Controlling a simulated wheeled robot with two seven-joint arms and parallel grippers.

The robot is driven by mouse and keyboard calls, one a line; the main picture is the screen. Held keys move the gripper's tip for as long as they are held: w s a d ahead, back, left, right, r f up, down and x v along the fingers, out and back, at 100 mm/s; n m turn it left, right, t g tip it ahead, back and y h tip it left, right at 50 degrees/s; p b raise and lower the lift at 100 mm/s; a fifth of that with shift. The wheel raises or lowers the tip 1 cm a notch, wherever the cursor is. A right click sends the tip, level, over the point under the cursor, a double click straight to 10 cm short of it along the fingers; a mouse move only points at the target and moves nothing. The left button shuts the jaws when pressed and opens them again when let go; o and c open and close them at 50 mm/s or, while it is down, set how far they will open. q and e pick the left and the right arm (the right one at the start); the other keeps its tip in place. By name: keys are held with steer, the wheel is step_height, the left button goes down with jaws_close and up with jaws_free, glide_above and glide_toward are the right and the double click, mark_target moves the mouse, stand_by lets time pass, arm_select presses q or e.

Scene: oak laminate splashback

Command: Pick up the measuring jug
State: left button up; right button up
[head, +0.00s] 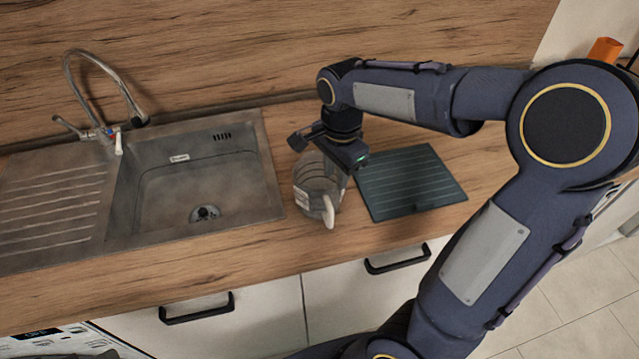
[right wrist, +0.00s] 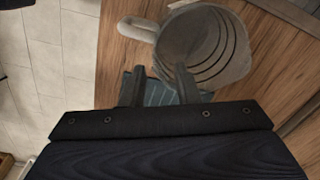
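The measuring jug (head: 312,190) is clear grey with a pale handle. It stands upright on the wooden counter between the sink and a dark ribbed mat, its handle toward the front edge. My right gripper (head: 333,160) is directly above the jug and hides part of its rim. In the right wrist view, the jug (right wrist: 205,45) shows its ringed inside, with the handle to the left. The fingers of the right gripper (right wrist: 160,78) are apart; one overlaps the jug's near rim, and I cannot tell whether it touches. My left gripper is not in view.
A dark ribbed mat (head: 408,182) lies right of the jug. A metal sink (head: 275,200) with a tap (head: 110,130) is on the left. The wooden splashback (head: 250,50) rises behind. Cupboard doors with black handles are below the counter's front edge.

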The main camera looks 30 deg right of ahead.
mark_target(332, 193)
steer(key=f, duration=0.6)
steer(key=shift+a+f+p, duration=0.15)
steer(key=shift+a+p, duration=0.15)
steer(key=shift+p, duration=0.05)
steer(key=shift+c, duration=0.2)
jaws_close()
